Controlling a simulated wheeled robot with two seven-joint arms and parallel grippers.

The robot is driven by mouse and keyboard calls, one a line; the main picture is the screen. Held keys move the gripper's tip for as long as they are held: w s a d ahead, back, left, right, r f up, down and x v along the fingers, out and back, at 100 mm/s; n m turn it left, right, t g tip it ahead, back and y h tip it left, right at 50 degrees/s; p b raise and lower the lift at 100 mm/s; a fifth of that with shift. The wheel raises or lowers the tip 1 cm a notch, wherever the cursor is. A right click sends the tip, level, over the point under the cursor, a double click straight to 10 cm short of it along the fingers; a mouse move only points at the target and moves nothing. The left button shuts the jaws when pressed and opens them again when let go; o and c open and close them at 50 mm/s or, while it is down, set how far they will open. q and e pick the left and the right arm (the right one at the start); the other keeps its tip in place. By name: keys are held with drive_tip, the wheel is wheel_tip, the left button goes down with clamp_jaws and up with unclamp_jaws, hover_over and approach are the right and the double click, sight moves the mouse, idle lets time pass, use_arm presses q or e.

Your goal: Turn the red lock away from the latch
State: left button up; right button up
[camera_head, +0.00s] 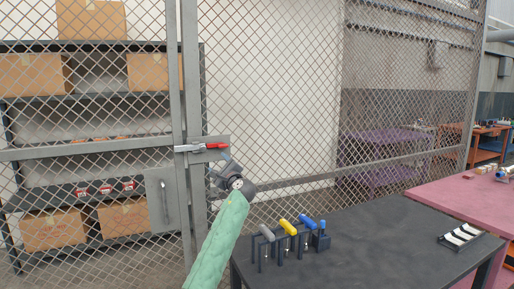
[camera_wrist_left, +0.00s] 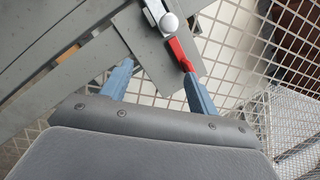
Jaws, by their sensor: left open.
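The red lock (camera_head: 217,146) is a short red handle pointing right from the metal latch (camera_head: 190,148) on the mesh gate. In the left wrist view the red lock (camera_wrist_left: 179,52) hangs from the silver latch (camera_wrist_left: 163,17), its free end close to the tip of one finger. My left gripper (camera_head: 225,168) is just below the red lock in the head view. The left wrist view shows its two blue fingers apart (camera_wrist_left: 157,78), with nothing clasped between them. I cannot tell whether a finger touches the lock. My right gripper is not in view.
A mesh fence with a grey metal frame (camera_head: 191,90) stands in front of me. A grey plate with a handle (camera_head: 162,197) is on the gate. Behind it are shelves with cardboard boxes (camera_head: 92,20). A dark table (camera_head: 365,235) with several coloured-handled tools (camera_head: 289,227) stands at right.

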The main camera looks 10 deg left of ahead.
sight(218, 146)
use_arm(q)
drive_tip(key=w+d+r+m+t+h, duration=0.1)
drive_tip(key=w+d+r+m+t, duration=0.2)
drive_tip(key=m, duration=0.8)
drive_tip(key=p+x, duration=0.2)
drive_tip(key=x, duration=0.4)
drive_tip(key=shift+w+f, duration=0.2)
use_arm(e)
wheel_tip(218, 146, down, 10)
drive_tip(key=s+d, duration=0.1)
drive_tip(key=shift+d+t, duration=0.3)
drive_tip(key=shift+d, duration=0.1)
use_arm(q)
drive_tip(key=c, duration=1)
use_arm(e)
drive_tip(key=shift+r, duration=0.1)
